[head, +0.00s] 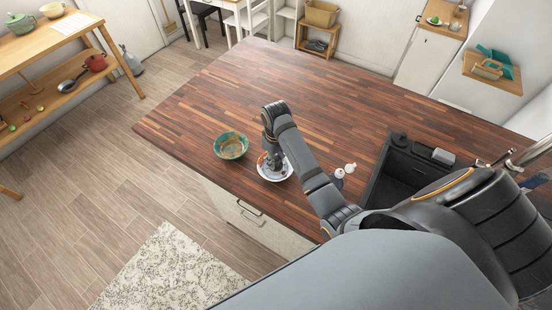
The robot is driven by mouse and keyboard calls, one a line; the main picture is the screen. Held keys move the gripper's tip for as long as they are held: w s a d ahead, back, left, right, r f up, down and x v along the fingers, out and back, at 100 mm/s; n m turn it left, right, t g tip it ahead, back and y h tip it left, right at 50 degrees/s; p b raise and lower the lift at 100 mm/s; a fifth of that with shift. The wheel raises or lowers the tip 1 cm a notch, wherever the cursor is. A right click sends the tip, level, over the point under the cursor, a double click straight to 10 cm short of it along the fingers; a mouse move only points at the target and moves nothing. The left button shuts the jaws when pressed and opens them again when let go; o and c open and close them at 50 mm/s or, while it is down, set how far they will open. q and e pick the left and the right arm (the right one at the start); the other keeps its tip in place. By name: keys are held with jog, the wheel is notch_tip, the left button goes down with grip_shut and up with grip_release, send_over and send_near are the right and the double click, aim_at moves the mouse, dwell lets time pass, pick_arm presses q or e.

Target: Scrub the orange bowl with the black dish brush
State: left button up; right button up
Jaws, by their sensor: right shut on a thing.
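My right gripper (275,158) points down over a white dish with blue and orange marks (286,173) on the wooden counter. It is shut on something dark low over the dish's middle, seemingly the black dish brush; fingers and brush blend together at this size. I cannot tell whether the brush touches the dish. A green bowl with a brownish rim (231,146) stands just left of the dish, upright and apart from it. No plainly orange bowl shows on the counter. My left gripper is not in view.
The wooden counter (300,85) is wide and clear beyond the dishes. Small white shakers (349,168) stand right of my forearm. A dark sink (402,172) lies further right, partly behind my arm. Shelves with pots (22,23) stand at the far left.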

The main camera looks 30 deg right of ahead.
jog(key=shift+f, duration=0.8)
dwell(0.9)
jog(key=shift+s+d+p, duration=0.4)
jog(key=shift+d, duration=0.25)
jog(key=shift+w+a+r, duration=0.1)
jog(key=shift+w+a, duration=0.1)
jog(key=shift+a, duration=0.5)
jog(key=shift+w+a, duration=0.2)
jog(key=shift+a, duration=0.5)
jog(key=shift+w+d, duration=0.2)
jog(key=shift+d, duration=0.5)
jog(key=shift+w+d, duration=0.15)
jog(key=shift+d, duration=0.55)
